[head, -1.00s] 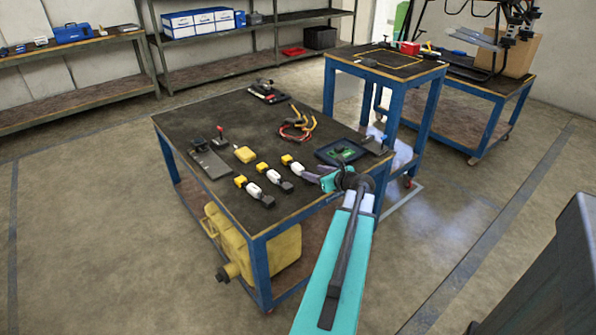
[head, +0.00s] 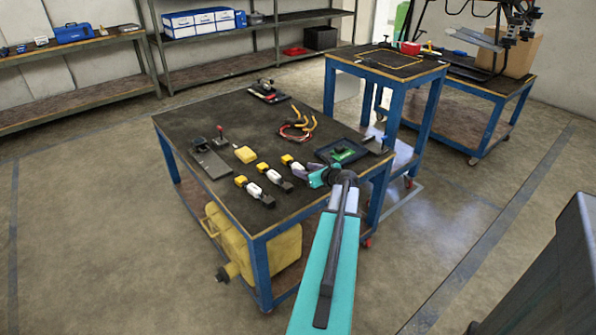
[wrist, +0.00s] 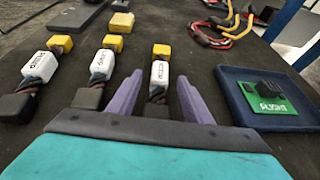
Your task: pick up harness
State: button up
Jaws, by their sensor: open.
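Three short cable harnesses with yellow and black plug ends and white labels lie side by side on the dark table: a left one (wrist: 38,70), a middle one (wrist: 103,66) and a right one (wrist: 160,75). They also show in the head view, with the right one (head: 299,168) nearest my gripper (head: 310,171). In the wrist view my gripper (wrist: 159,82) is open, its two purple fingers on either side of the right harness. I cannot tell how far above the table the fingertips are. The gripper body hides part of this harness's black end.
A dark blue tray (wrist: 238,115) with a green board (wrist: 268,97) lies to the right. A yellow block (head: 245,154) and a loop of red and yellow cables (head: 297,130) lie behind. The table (head: 210,127) has bare room at its back left.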

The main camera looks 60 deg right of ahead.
aim_at(299, 167)
jog(key=shift+w, duration=0.1)
jog(key=shift+x, duration=2.55)
jog(key=shift+r, duration=0.1)
grip_shut()
jog(key=shift+r, duration=0.15)
jog(key=shift+r, duration=0.55)
notch_tip(299, 167, up, 2)
jog(key=shift+r, duration=0.1)
jog(key=s+a, duration=0.3)
jog(key=s, duration=0.1)
jog(key=s+a+r, duration=0.1)
jog(key=s+a, duration=0.6)
jog(key=s, duration=0.1)
jog(key=shift+s+a+r, duration=0.1)
jog(key=shift+a+r, duration=0.05)
jog(key=shift+r, duration=0.05)
